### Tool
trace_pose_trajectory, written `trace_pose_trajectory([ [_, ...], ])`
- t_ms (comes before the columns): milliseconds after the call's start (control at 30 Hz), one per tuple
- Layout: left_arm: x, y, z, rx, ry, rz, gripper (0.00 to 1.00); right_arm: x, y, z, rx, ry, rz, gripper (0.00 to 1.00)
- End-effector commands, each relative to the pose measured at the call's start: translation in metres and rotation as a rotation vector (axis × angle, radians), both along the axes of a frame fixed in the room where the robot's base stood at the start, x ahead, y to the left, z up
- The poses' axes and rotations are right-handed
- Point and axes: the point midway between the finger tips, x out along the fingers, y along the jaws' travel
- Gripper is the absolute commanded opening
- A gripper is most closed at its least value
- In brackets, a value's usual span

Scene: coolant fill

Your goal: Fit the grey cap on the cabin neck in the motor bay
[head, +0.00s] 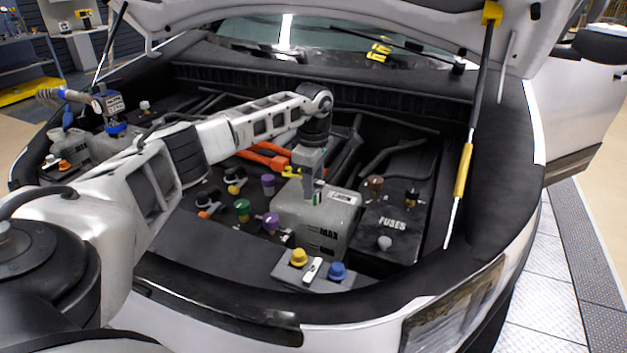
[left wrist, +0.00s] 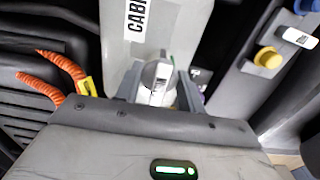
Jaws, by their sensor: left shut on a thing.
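My left gripper (head: 314,190) points down over the top of the grey cabin tank (head: 330,230), which has MAX and MIN marks on its front. In the left wrist view the two fingers (left wrist: 157,88) are shut on a ridged light grey cap (left wrist: 156,74). The cap is at the top of the tank (left wrist: 150,20), whose label begins with CABI. The cabin neck is hidden under the cap and fingers, so I cannot tell whether the cap is seated on it. My right gripper is not in view.
The fuse box (head: 395,225) carries a grey knob (head: 384,242) and other caps. A yellow cap (head: 299,256) and a blue cap (head: 338,269) stand on the front panel. Green and purple caps are left of the tank. A hood strut (head: 462,170) rises at right.

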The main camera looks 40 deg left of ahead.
Motion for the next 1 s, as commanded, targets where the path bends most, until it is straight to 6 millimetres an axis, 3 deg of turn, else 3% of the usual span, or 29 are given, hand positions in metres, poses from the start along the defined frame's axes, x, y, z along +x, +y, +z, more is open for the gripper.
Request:
trace_pose_trajectory([
  [100,0.000,0.000,-0.004,0.000,0.000,0.000,0.17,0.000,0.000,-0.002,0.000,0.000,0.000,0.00],
  [133,0.000,0.000,-0.003,0.000,0.000,0.000,0.47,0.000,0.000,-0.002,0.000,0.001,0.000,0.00],
  [200,0.000,0.000,-0.003,0.000,0.000,0.000,0.64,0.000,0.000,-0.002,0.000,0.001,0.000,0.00],
  [533,0.000,0.000,-0.002,0.000,0.000,0.000,0.64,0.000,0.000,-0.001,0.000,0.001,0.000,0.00],
  [633,0.001,0.000,0.008,-0.001,-0.003,-0.001,0.64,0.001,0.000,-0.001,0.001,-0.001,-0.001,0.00],
  [767,0.001,0.000,0.032,0.000,-0.005,0.000,0.64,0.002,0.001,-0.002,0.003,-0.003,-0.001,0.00],
  [1000,0.001,0.000,0.092,0.000,-0.006,0.000,0.64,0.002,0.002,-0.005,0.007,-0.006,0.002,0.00],
])
